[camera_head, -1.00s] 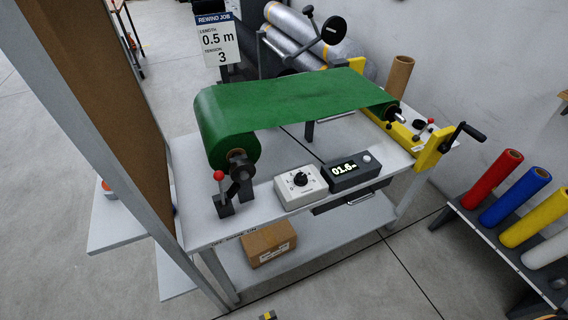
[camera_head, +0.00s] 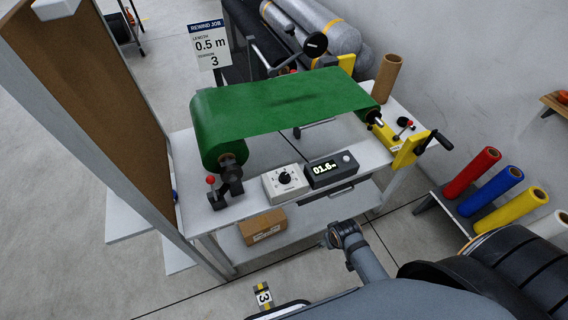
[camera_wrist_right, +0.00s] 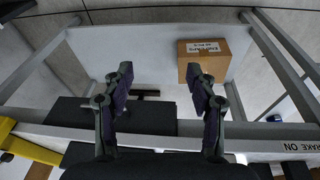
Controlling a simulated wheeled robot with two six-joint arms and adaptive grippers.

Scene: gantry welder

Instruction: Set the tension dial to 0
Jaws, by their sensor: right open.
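The tension dial is a black knob (camera_head: 285,178) on a white control box (camera_head: 283,186) at the front of the bench. The numbers around it are too small to read surely. A dark display box (camera_head: 330,171) reading about 01.6 stands just right of it. My right arm comes in from the lower right, its visible end in front of the bench, apart from the dial. In the right wrist view my right gripper (camera_wrist_right: 160,78) is open and empty, with the bench's lower shelf beyond. My left gripper is not in view.
Green film (camera_head: 280,105) spans the bench between its rollers. A red-knobbed lever (camera_head: 211,181) stands left of the dial box; a yellow crank bracket (camera_head: 410,148) is at right. A cardboard box (camera_head: 263,226) sits on the lower shelf. A sign (camera_head: 208,46) reads 0.5 m, tension 3.

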